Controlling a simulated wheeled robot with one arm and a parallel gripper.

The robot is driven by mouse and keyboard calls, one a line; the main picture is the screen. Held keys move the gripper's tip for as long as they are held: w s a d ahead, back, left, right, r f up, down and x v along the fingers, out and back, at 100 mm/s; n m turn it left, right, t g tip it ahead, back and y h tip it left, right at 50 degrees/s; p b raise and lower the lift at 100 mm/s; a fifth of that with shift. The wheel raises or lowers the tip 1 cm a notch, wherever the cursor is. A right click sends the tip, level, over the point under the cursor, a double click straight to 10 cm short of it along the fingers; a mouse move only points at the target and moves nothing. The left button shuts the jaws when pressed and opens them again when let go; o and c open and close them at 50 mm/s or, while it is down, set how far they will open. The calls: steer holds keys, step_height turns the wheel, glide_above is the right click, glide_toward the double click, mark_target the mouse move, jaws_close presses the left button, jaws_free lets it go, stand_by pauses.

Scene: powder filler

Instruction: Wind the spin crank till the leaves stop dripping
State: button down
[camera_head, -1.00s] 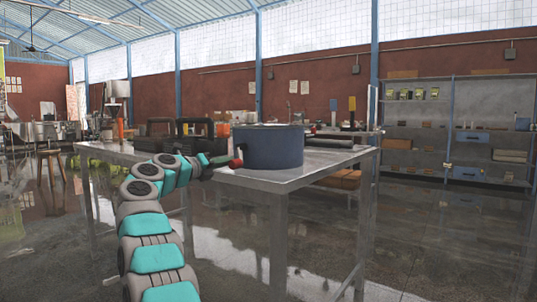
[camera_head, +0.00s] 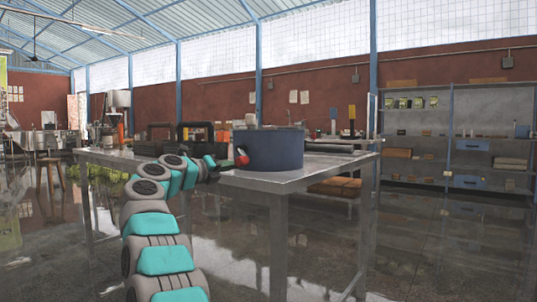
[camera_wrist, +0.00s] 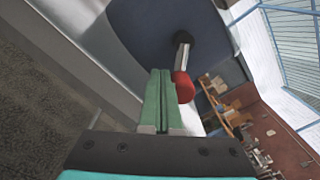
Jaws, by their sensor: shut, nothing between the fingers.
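A blue round tub (camera_head: 276,151), the spinner, stands on the metal table (camera_head: 290,184). A crank on its side has a red knob (camera_head: 242,160). In the wrist view the red knob (camera_wrist: 184,87) sits on a metal arm that runs up to a dark hub (camera_wrist: 182,38) on the tub wall (camera_wrist: 145,25). My gripper (camera_head: 230,164) is at the tub's left side. In the wrist view its green fingers (camera_wrist: 160,74) are shut and empty, with the knob just right of the tips. Whether they touch cannot be told. The leaves and any dripping are not visible.
Dark framed items (camera_head: 196,132) stand on the table behind my arm. A dark bar lies right of the tub. A grey shelf unit (camera_head: 450,140) stands at the right. The floor on the right is clear.

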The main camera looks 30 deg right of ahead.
steer(key=shift+s+d+f, duration=0.1)
steer(key=shift+s+d, duration=0.05)
steer(key=shift+s, duration=0.25)
steer(key=shift+s+d+r+b, duration=0.3)
steer(key=shift+s+r, duration=0.2)
steer(key=shift+s, duration=0.2)
steer(key=shift+r, duration=0.1)
